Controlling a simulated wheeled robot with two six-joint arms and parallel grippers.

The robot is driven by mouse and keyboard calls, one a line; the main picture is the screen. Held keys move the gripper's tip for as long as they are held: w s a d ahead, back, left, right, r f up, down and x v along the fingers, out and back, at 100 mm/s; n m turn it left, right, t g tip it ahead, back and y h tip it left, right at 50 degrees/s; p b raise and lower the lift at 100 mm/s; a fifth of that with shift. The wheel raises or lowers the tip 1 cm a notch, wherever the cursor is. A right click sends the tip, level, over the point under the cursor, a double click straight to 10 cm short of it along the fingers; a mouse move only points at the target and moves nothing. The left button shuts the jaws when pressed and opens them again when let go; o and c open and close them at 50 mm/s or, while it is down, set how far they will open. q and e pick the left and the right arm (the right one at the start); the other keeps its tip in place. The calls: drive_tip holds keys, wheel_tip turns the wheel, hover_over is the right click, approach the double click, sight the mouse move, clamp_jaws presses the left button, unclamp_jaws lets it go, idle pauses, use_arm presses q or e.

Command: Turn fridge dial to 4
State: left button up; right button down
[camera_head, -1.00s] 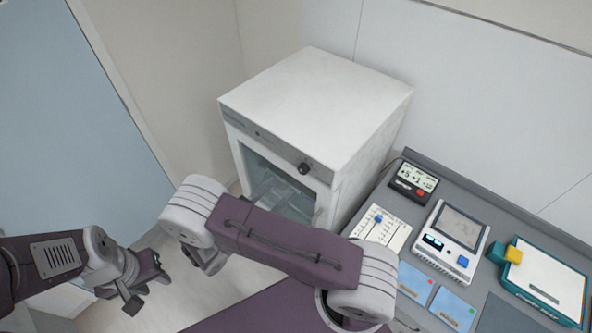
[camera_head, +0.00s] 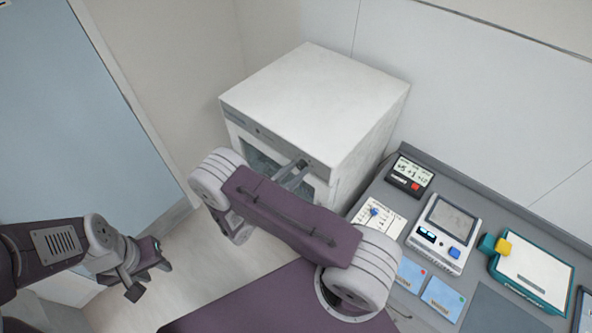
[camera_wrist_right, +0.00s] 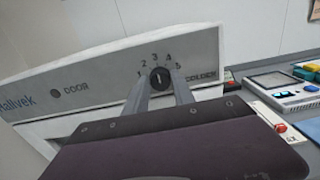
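The white fridge (camera_head: 320,95) has a front panel with a black round dial (camera_wrist_right: 160,78) and the numbers 1 to 5 printed around it. In the right wrist view the dial's pale mark points up, about at 3. My right gripper (camera_head: 298,170) is at the panel; in its wrist view its two grey fingers (camera_wrist_right: 161,84) stand on either side of the dial, apart, with no clear contact visible. In the head view the fingers largely hide the dial. My left gripper (camera_head: 152,272) is open and empty, low at the left, away from the fridge.
Right of the fridge, a grey counter (camera_head: 420,165) holds a small timer (camera_head: 409,176), a white device with a screen (camera_head: 443,233), a slider card (camera_head: 377,214), blue cards (camera_head: 442,299) and a teal-edged clipboard (camera_head: 535,270). A blue door (camera_head: 75,110) stands at the left.

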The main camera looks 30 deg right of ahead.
drive_tip(key=shift+m+b, duration=0.3)
drive_tip(key=shift+b, duration=0.1)
drive_tip(key=m+b, duration=0.2)
drive_tip(key=shift+f+m, duration=0.1)
drive_tip(key=shift+m, duration=0.2)
drive_tip(key=shift+m+b, duration=1.5)
drive_tip(key=shift+m, duration=0.2)
drive_tip(key=shift+r, duration=0.2)
drive_tip(key=c, duration=1.1)
unclamp_jaws()
drive_tip(key=shift+s, duration=0.1)
drive_tip(key=shift+f, duration=0.1)
